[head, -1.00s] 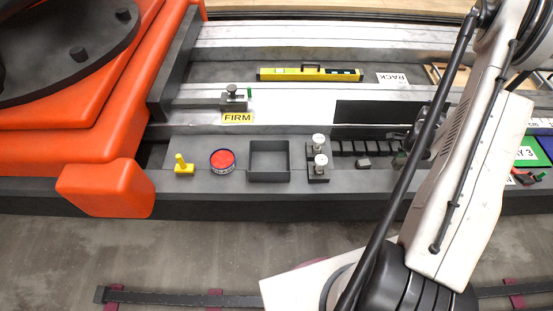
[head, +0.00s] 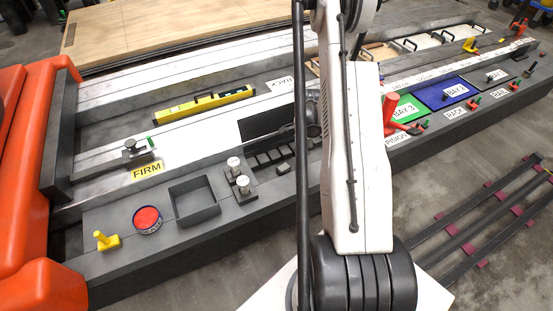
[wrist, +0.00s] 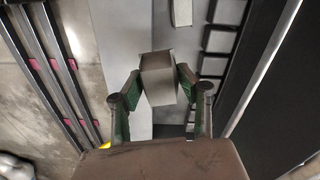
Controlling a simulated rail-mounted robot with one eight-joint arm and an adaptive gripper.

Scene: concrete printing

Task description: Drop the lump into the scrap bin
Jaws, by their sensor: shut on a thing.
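In the wrist view my gripper (wrist: 160,85) is shut on a grey blocky lump (wrist: 157,73), with one finger against each side. The lump is held above the bench and its lower end shows between the fingers. In the head view my arm hides the held lump and most of the gripper. A dark open square box (head: 194,202), which looks like the scrap bin, stands on the bench's front ledge, left of my arm. I see no label on it.
A red round tin (head: 147,220) and a yellow T-shaped piece (head: 106,241) stand left of the box. Two silver-topped posts (head: 239,176) stand right of it, near a small grey block (head: 283,169) and a slotted row (head: 267,157). A yellow level (head: 204,103) lies behind.

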